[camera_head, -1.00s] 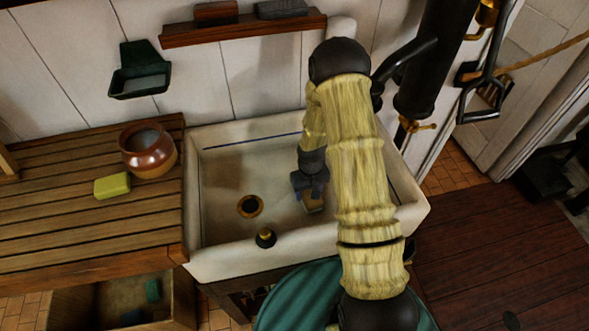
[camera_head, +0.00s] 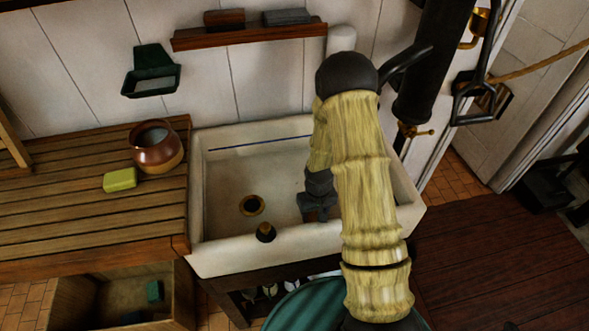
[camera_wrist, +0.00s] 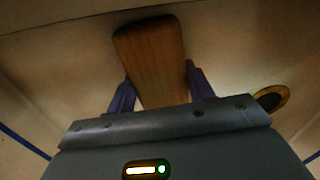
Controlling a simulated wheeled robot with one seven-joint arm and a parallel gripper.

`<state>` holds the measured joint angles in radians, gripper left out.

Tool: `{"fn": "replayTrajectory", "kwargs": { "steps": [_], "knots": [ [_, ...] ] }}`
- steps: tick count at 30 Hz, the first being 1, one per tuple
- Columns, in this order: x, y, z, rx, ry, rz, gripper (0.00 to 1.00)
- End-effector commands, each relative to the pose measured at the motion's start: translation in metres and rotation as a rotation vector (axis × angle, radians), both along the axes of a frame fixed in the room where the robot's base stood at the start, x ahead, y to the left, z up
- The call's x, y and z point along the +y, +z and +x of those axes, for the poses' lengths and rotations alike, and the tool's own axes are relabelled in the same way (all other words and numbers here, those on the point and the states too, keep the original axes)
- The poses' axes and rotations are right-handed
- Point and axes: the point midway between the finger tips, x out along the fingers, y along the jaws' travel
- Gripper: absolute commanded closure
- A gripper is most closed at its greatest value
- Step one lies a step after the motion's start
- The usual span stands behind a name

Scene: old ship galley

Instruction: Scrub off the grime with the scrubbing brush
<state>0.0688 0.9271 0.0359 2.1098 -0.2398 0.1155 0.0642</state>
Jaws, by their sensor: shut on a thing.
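The scrubbing brush (camera_wrist: 152,58) shows its plain wooden back in the wrist view, between the two purple-grey fingers of my gripper (camera_wrist: 160,88). My gripper is shut on it. In the head view my gripper (camera_head: 318,212) is low inside the white sink (camera_head: 217,262), right of the drain and near the front wall. The brush is not clearly visible there, and its bristles are hidden. I cannot tell whether they touch the basin. I make out no distinct grime on the visible basin floor; my arm covers the sink's right part.
A brass drain (camera_head: 252,205) and a dark plug (camera_head: 266,232) are in the sink. A brown pot (camera_head: 158,158) and yellow-green soap (camera_head: 119,180) stand on the slatted counter (camera_head: 60,205) at left. A wall shelf (camera_head: 250,34) holds two blocks. A black pipe (camera_head: 432,70) rises at right.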

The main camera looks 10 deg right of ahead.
Motion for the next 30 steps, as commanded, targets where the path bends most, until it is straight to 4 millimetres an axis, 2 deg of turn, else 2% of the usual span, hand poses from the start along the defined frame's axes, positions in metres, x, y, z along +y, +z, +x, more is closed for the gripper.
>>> {"fn": "replayTrajectory", "kwargs": {
  "steps": [3, 5, 21, 30],
  "knots": [
    [0.000, 0.000, 0.000, 0.000, 0.000, 0.001, 0.87],
    [0.000, 0.017, 0.001, -0.004, 0.000, 0.000, 0.87],
    [0.003, 0.062, 0.002, -0.007, 0.006, 0.000, 0.87],
    [0.002, 0.074, 0.003, -0.008, 0.005, 0.000, 0.87]
  ]
}}
